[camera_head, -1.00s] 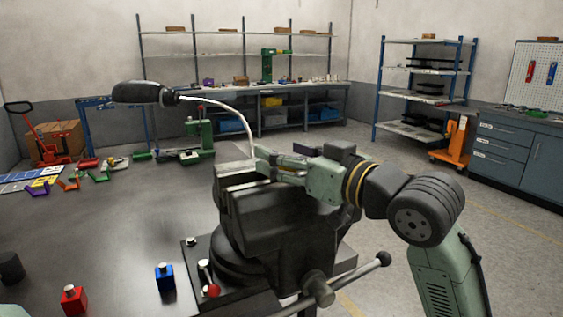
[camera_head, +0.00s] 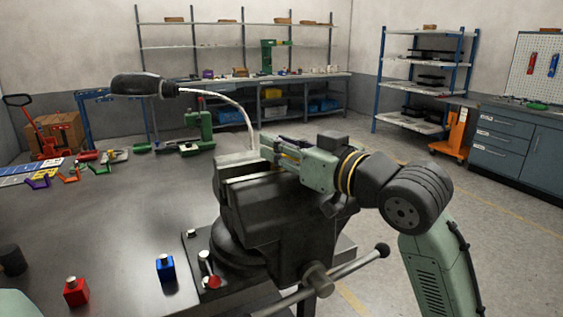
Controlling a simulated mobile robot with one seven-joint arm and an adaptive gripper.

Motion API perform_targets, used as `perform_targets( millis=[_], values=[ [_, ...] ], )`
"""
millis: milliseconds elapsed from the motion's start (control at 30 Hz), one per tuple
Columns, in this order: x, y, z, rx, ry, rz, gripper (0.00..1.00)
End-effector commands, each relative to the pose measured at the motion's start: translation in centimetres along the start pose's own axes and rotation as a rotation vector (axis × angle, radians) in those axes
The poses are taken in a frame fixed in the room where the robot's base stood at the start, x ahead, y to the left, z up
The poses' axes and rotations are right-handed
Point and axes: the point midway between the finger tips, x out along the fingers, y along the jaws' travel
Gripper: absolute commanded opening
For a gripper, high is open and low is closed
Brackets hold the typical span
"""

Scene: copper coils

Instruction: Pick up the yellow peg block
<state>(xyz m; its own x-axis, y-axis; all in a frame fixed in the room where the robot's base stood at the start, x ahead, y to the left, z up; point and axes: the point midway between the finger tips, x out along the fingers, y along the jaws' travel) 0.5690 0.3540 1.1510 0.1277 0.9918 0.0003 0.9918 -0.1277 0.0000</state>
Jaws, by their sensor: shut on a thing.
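My gripper (camera_head: 268,151) reaches left over the top of the large black bench vise (camera_head: 262,205), close to its jaws. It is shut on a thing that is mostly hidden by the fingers. A thin yellow strip (camera_head: 288,156) shows along the fingers, but I cannot make out a block or peg there. No whole yellow peg block is visible elsewhere on the table. A red peg block (camera_head: 76,291) and a blue peg block (camera_head: 165,268) stand upright on the dark table (camera_head: 110,235) at the lower left, apart from the gripper.
A black lamp head (camera_head: 140,85) on a pale curved neck (camera_head: 232,103) rises behind the vise. The vise handle (camera_head: 345,276) sticks out at the front right. The middle left is clear.

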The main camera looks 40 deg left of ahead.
Motion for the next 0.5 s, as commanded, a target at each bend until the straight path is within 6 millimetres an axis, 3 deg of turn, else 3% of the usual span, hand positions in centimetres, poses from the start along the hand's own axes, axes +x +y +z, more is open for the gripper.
perform_targets(
  millis=[300, 500],
  values=[
    [0.01, 0.02, 0.01, 0.0, 0.0, 0.0, 0.0],
    [0.01, -0.01, -0.03, 0.0, 0.001, 0.0, 0.0]
  ],
)
